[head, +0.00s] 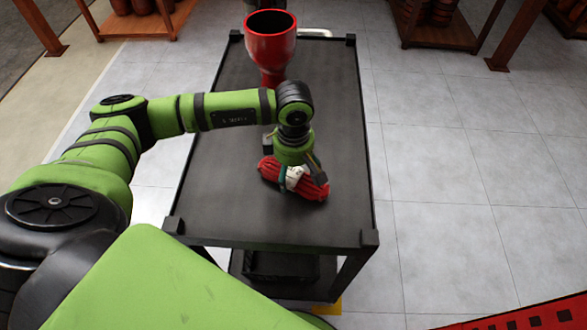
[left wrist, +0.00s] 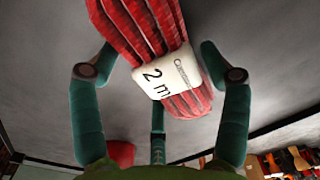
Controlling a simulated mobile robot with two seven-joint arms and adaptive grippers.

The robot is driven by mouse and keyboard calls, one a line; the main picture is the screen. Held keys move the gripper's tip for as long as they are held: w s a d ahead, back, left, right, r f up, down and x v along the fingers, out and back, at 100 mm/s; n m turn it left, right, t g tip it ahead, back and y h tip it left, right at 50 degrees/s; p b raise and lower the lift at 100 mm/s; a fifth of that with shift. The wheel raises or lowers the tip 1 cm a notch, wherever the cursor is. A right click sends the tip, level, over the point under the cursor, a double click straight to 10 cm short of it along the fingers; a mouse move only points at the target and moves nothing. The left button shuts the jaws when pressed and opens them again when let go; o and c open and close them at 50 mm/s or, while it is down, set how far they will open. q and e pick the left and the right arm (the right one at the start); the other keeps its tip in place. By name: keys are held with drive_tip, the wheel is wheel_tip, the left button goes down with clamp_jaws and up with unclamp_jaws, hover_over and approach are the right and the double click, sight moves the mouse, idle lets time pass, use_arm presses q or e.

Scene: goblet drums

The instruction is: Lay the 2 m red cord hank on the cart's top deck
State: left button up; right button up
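The red cord hank (head: 314,188), with a white label, appears to lie on the black top deck (head: 225,205) of the cart, near the middle of its front half. In the left wrist view the hank (left wrist: 143,28) shows close up, its label reading "2 m". My left gripper (head: 292,176) is right above the hank, pointing down. Its teal fingers (left wrist: 156,60) are spread on either side of the hank, with a visible gap on the left side; it looks open. The gripper hides part of the hank in the head view. My right gripper is not in view.
A red goblet drum (head: 270,45) stands at the deck's far end, beyond my left forearm. The deck has raised corner posts. Wooden racks (head: 440,35) with drums stand at the back. Tiled floor right of the cart is clear. A red perforated item (head: 545,316) shows at bottom right.

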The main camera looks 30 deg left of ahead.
sight(294, 170)
use_arm(q)
drive_tip(key=shift+r, duration=0.15)
drive_tip(key=shift+w+r, duration=0.1)
drive_tip(key=shift+r, duration=0.2)
wheel_tip(294, 170, up, 11)
drive_tip(key=b, duration=0.3)
drive_tip(key=shift+r, duration=0.15)
drive_tip(key=shift+o, duration=0.9)
